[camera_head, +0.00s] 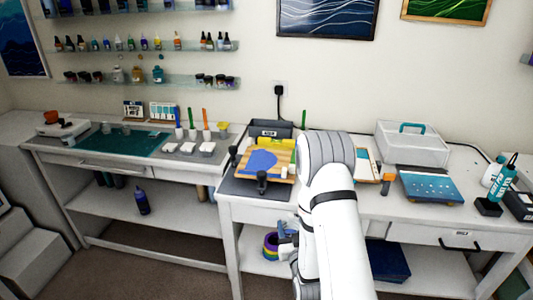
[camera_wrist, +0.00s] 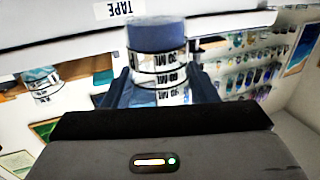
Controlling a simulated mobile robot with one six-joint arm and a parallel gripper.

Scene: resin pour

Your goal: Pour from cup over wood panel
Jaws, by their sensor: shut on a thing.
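The wood panel (camera_head: 284,157) lies on dark supports on the right bench, with a blue patch (camera_head: 262,161) over its middle-left part. My gripper (camera_wrist: 160,88) is shut on a clear cup (camera_wrist: 172,97) with black ML markings and blue content. The wrist view is upside down, with one finger on each side of the cup. In the head view my arm reaches down in front of the bench, right of the panel. The gripper end is low by the shelf there, and the cup is hard to make out.
A second marked cup (camera_wrist: 42,88) shows in the wrist view. A white bin (camera_head: 408,150) and a blue panel (camera_head: 432,186) stand on the right bench. Colored tape rolls (camera_head: 270,246) sit on the shelf below. The left bench holds a green mat (camera_head: 115,142).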

